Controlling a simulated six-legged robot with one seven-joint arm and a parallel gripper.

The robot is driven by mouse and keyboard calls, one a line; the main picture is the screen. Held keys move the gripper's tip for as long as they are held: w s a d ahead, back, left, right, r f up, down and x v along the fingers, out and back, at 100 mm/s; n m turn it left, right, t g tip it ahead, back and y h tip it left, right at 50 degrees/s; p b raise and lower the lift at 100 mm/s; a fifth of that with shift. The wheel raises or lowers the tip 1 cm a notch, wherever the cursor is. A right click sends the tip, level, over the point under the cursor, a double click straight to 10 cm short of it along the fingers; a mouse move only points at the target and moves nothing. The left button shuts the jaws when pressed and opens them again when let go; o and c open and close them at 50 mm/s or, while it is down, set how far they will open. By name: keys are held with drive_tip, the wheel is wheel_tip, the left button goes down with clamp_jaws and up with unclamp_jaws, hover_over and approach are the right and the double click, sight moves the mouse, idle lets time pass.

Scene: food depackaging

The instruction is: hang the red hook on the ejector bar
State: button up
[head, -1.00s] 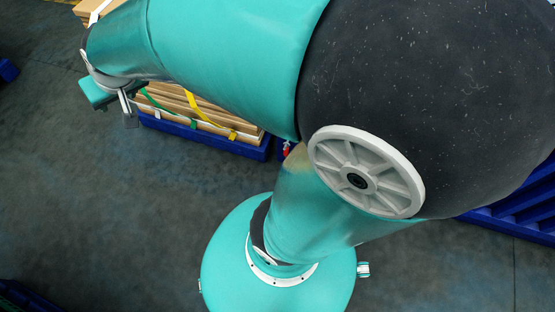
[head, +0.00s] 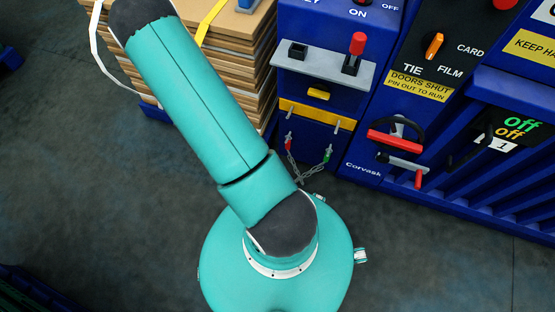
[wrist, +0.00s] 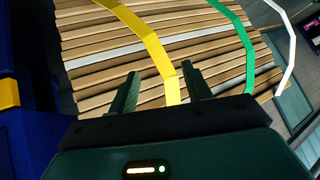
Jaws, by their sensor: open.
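A small red piece, which looks like the red hook (head: 289,144), is at the lower front of the blue machine, at the end of a thin cable. A similar green piece (head: 327,155) is to its right. No label marks the ejector bar; a bar with a red grip (head: 405,165) sticks out at the machine's lower right, but I cannot tell if it is that bar. My gripper (wrist: 161,91) is open and empty in the wrist view, facing the banded cardboard stack, with the yellow strap behind its fingers. The head view does not show my gripper.
The cardboard stack (head: 245,55) stands left of the blue machine (head: 345,170), with yellow (wrist: 150,45), green (wrist: 247,55) and white (wrist: 285,50) straps. A red-knobbed lever (head: 357,45) and a red handle (head: 395,140) project from the machine.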

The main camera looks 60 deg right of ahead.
drive_tip(key=s+d+f+m+g+h, duration=0.1)
drive_tip(key=s+d+f, duration=0.25)
drive_tip(key=f, duration=0.25)
drive_tip(key=s+d+f+m+h, duration=0.1)
drive_tip(key=s+d+f, duration=0.1)
drive_tip(key=s+f, duration=0.35)
drive_tip(key=m+g+h, duration=0.1)
drive_tip(key=g+h, duration=0.2)
drive_tip(key=h, duration=0.2)
approach(288, 143)
drive_tip(key=x, duration=0.9)
drive_tip(key=shift+w+d, duration=0.2)
drive_tip(key=shift+f, duration=0.15)
clamp_jaws()
